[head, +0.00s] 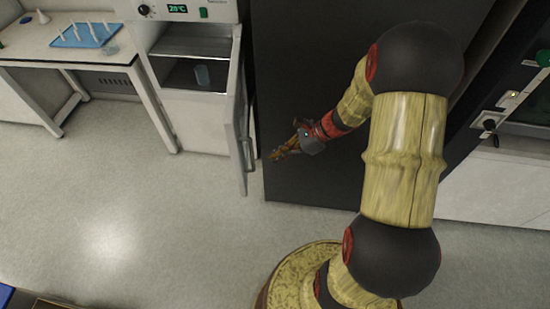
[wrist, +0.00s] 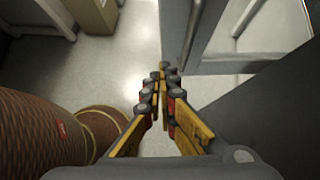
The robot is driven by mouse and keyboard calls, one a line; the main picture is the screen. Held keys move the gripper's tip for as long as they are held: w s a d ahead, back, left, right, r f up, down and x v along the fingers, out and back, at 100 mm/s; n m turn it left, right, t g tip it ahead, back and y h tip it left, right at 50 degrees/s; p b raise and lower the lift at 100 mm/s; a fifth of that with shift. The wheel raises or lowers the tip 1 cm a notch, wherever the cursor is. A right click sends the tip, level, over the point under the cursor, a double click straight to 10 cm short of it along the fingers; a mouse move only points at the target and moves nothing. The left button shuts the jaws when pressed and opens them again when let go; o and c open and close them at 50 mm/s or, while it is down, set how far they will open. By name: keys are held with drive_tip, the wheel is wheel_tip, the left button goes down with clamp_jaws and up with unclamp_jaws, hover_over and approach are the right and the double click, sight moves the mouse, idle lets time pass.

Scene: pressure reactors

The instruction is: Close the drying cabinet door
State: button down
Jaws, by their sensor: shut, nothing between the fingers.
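The drying cabinet (head: 190,110) stands at the upper middle of the head view, with a display reading 20°C on top. Its door (head: 238,115) is swung wide open, hinged on the right, and sticks out toward me. The door has a vertical handle (head: 250,150) on its right-hand face. My gripper (head: 272,157) is shut and empty, just right of the door near the handle, in front of a dark panel. In the wrist view, my gripper (wrist: 163,72) has its fingertips together beside the door's handle (wrist: 192,35); I cannot tell whether they touch.
A tall dark cabinet (head: 310,80) is close behind and right of my gripper. A white table (head: 60,45) with a blue rack (head: 85,36) stands at left. The floor (head: 130,230) in front is clear.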

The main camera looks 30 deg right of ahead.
drive_tip(key=w+a+f+b, duration=0.3)
drive_tip(key=w+a+f, duration=0.1)
drive_tip(key=a, duration=0.4)
drive_tip(key=shift+f, duration=0.55)
drive_tip(key=shift+a, duration=0.15)
